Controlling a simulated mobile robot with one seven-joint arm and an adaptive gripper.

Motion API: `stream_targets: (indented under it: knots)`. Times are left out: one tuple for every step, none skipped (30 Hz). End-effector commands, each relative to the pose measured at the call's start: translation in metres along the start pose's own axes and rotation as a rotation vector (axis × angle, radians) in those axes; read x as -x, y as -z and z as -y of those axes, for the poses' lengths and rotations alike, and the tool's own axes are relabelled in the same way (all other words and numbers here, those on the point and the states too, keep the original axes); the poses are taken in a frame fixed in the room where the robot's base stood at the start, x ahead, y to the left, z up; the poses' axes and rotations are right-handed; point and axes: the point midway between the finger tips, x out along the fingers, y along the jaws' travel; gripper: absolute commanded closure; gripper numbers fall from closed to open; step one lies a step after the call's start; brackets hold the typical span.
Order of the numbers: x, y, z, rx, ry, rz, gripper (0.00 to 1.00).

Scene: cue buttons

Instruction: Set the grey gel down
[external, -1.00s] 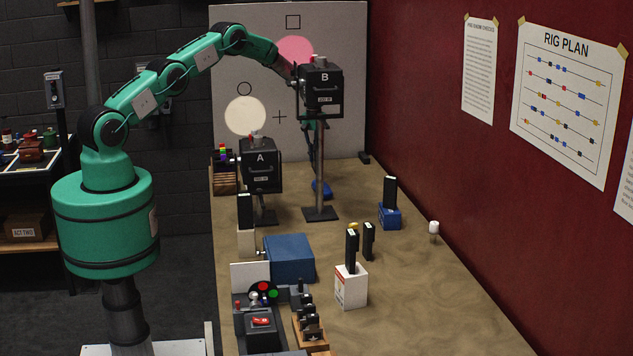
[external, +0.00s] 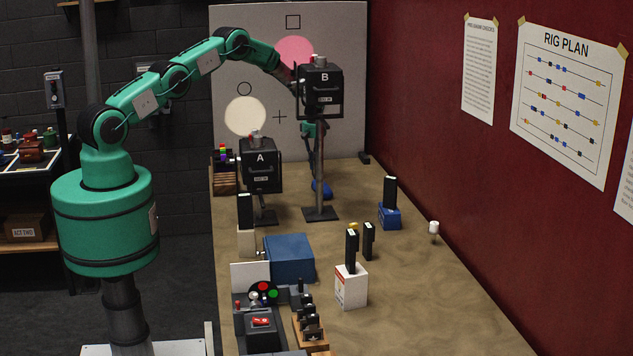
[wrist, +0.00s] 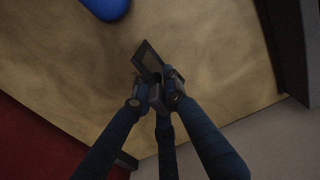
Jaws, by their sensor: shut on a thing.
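In the wrist view my gripper (wrist: 157,92) is shut on a small dark-framed square panel, the grey gel (wrist: 149,60), whose film looks see-through. The gel is tilted and shows against the sandy tabletop (wrist: 215,55); I cannot tell its height or whether it touches. In the external view my wrist (external: 313,130) shows in teal behind lamp B (external: 320,92), pointing down. The lamp and its pole hide much of the gripper, and the gel cannot be made out there.
A blue object (external: 320,188) lies on the table below my gripper; a blue shape (wrist: 105,7) shows in the wrist view. Lamp A (external: 261,165) and a crate of coloured pieces (external: 223,178) stand left. A blue stand (external: 389,217) and white box (external: 351,289) are nearer. The right front table is clear.

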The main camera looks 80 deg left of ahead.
Motion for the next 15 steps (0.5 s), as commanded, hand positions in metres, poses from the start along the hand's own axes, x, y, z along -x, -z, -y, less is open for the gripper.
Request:
stream_targets:
  knots:
    - [0.0001, 0.0, -0.0001, 0.0, 0.0, 0.0, 1.0]
    - [0.0, 0.0, 0.0, 0.0, 0.0, 0.0, 1.0]
    - [-0.0001, 0.0, 0.0, 0.0, 0.0, 0.0, 1.0]
    - [-0.0001, 0.0, 0.0, 0.0, 0.0, 0.0, 1.0]
    - [-0.0002, 0.0, 0.0, 0.0, 0.0, 0.0, 1.0]
    - [-0.001, 0.0, 0.0001, 0.0, 0.0, 0.0, 1.0]
    - [-0.0018, 0.0, 0.0001, 0.0, 0.0, 0.0, 1.0]
    - [-0.0027, 0.0, 0.0001, 0.0, 0.0, 0.0, 1.0]
    - [-0.0039, 0.0, 0.0002, 0.0, 0.0, 0.0, 1.0]
    - [-0.0036, 0.0, 0.0002, 0.0, 0.0, 0.0, 0.85]
    - [-0.0032, -0.0001, 0.0003, 0.0, 0.0, 0.0, 0.79]
    - [-0.003, -0.0001, 0.0002, 0.0, 0.0, 0.0, 0.71]
    - [-0.0029, -0.0001, 0.0002, 0.0, 0.0, 0.0, 0.69]
    - [-0.0028, -0.0001, 0.0002, 0.0, 0.0, 0.0, 0.69]
    - [-0.0028, -0.0001, 0.0002, 0.0, 0.0, 0.0, 0.69]
